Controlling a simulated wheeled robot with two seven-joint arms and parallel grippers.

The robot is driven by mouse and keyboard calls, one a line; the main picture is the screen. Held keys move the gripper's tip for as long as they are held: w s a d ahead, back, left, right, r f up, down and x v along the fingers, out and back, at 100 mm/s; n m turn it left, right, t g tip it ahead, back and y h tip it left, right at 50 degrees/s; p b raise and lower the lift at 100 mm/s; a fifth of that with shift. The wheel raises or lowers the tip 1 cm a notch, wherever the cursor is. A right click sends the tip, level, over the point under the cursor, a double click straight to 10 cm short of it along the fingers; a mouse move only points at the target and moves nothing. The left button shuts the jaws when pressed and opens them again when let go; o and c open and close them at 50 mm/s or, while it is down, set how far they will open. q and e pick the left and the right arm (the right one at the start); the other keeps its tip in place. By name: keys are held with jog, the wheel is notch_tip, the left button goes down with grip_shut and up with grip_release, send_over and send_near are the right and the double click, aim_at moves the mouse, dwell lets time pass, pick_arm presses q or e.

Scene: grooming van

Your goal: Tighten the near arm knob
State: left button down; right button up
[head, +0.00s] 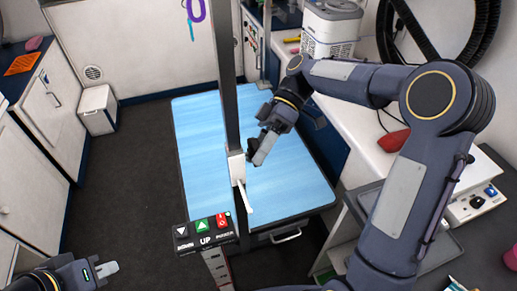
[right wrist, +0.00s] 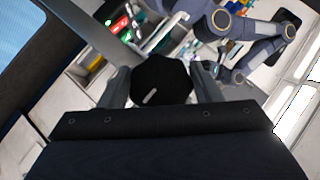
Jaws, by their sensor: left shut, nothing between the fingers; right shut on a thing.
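The near arm knob (right wrist: 162,76) is a black, many-sided knob with a short pale mark on its face. In the right wrist view it sits between the two fingers of my right gripper (right wrist: 163,84), which is shut on it. In the head view my right gripper (head: 258,156) is beside the grey upright post (head: 229,95), close to the white clamp (head: 236,168) on it; the knob is mostly hidden there. My left gripper (head: 106,269) is shut and empty at the lower left, well away from the post.
The blue-topped grooming table (head: 200,130) stands behind and around the post. A control box (head: 205,231) with up and down buttons is in front of it. A white counter (head: 350,125) with a red object (head: 393,141) runs along the right. The dark floor (head: 120,190) at left is clear.

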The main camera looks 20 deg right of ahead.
jog(key=o, duration=1)
jog(key=v, duration=0.7)
jog(key=shift+w+d, duration=0.25)
jog(key=shift+d, duration=0.05)
jog(key=shift+r, duration=0.2)
jog(key=s+d+f+m+t+h, duration=0.1)
jog(key=s+f+m+t+h, duration=0.1)
jog(key=s+f+m+t, duration=0.2)
jog(key=s+d+f+m+t+h, duration=0.1)
jog(key=s+f+m+t+h, duration=0.2)
jog(key=s+m+t, duration=0.6)
jog(key=s+f+m, duration=0.1)
jog(key=s+m, duration=0.2)
jog(key=s, duration=0.3)
jog(key=shift+s+d+f+h, duration=0.15)
jog(key=shift+s+d+h, duration=0.15)
jog(key=shift+s+d, duration=0.1)
